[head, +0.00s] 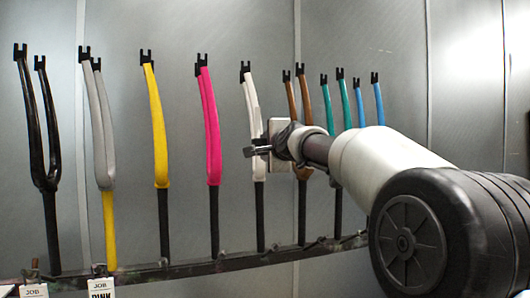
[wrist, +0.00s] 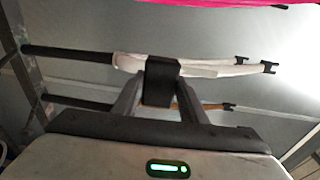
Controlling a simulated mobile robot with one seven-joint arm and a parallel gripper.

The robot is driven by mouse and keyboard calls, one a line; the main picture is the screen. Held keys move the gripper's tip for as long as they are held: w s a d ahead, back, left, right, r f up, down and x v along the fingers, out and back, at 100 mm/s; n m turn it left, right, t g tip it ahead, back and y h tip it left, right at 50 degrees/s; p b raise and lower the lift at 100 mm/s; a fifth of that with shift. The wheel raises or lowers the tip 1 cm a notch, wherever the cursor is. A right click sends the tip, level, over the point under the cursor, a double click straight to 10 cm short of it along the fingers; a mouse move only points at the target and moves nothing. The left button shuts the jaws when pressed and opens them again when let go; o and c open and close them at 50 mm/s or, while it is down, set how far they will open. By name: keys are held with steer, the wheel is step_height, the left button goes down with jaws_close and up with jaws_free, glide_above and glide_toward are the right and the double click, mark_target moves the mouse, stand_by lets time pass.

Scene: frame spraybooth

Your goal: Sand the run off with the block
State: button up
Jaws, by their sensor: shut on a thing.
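My gripper (head: 258,150) is shut on a dark sanding block (wrist: 160,80), which sits between its two fingers in the wrist view. The block is in front of the white fork (head: 252,105), overlapping its thicker painted part in the wrist view (wrist: 215,66). I cannot tell whether block and fork touch. In the head view the fork stands upright on a dark stem, and my gripper is at its lower painted part. No run can be made out clearly. The block hides part of the fork in the wrist view.
Several forks stand in a row on a dark rail (head: 180,270). The pink fork (head: 210,125) is left of the white one, and a brown fork (head: 303,105) is close on its right. Job cards (head: 101,286) hang low at left. Grey booth walls stand behind.

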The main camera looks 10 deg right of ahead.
steer(key=shift+s, duration=0.1)
steer(key=shift+s+d+r+b, duration=0.15)
steer(key=shift+s+b, duration=1.15)
steer(key=shift+s, duration=0.05)
